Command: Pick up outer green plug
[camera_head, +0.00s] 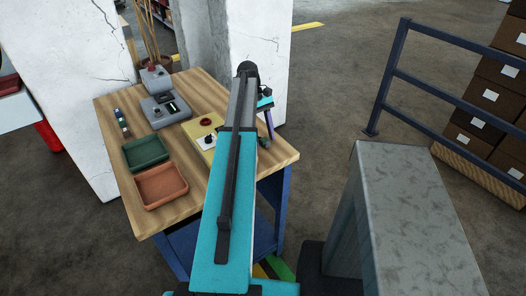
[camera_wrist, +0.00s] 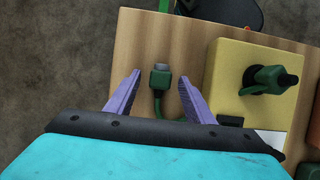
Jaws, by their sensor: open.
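A green plug (camera_wrist: 161,79) with a grey end lies on the wooden table near its edge in the wrist view, with a green cable running from it toward my gripper. My gripper (camera_wrist: 159,75) is open, one purple finger on each side of this plug, with visible gaps; I cannot tell how far above it they are. Another green plug-like part (camera_wrist: 266,82) sits on the yellow block (camera_wrist: 226,62) to the right. In the head view my arm hides most of this area; a purple finger (camera_head: 269,124) shows at the table's right edge.
The wooden table (camera_head: 185,208) also bears a green tray (camera_head: 124,158), a terracotta tray (camera_head: 140,190), a grey device (camera_head: 150,113) and the yellow block (camera_head: 199,124). A cracked white pillar (camera_head: 258,45) stands close behind. A blue railing (camera_head: 432,90) is at right.

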